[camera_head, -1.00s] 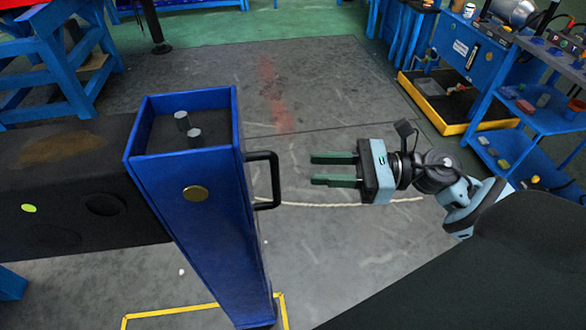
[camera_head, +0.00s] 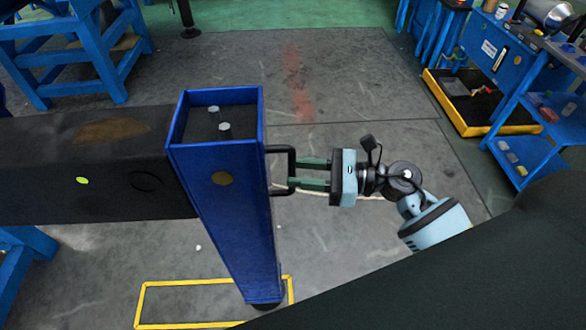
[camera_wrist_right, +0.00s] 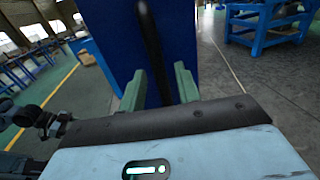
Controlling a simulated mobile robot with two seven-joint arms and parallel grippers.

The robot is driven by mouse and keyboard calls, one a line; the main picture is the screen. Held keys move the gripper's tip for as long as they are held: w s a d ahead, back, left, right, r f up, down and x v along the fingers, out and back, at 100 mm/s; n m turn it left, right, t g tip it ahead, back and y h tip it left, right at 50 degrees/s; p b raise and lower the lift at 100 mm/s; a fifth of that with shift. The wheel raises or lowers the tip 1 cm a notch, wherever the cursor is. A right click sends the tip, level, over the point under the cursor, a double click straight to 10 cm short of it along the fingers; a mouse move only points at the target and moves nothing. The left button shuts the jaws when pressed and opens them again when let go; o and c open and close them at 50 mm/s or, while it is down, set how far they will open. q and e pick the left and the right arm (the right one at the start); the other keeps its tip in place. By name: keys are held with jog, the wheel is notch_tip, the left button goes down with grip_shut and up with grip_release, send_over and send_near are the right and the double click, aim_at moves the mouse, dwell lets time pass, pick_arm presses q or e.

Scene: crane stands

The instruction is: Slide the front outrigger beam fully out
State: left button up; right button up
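The outrigger beam (camera_head: 60,150) is a dark horizontal beam at the left in the head view. A blue upright leg (camera_head: 228,205) stands at its right end, with two grey pins in its open top. A black handle (camera_head: 280,149) sticks out from the leg's right side. My right gripper (camera_head: 296,174) is at the handle, its green fingers pointing left. In the right wrist view, the handle (camera_wrist_right: 150,40) passes between the fingers (camera_wrist_right: 160,85), with a gap showing, so the gripper is open around it. My left gripper is out of view.
A yellow floor outline (camera_head: 142,300) lies around the leg's foot. A blue shelf (camera_head: 540,115) and a yellow-edged tray (camera_head: 470,128) stand at the right. A blue trestle (camera_head: 110,60) is at the back left. The grey floor between is clear.

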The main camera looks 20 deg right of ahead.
jog(key=shift+x, duration=1.15)
grip_shut()
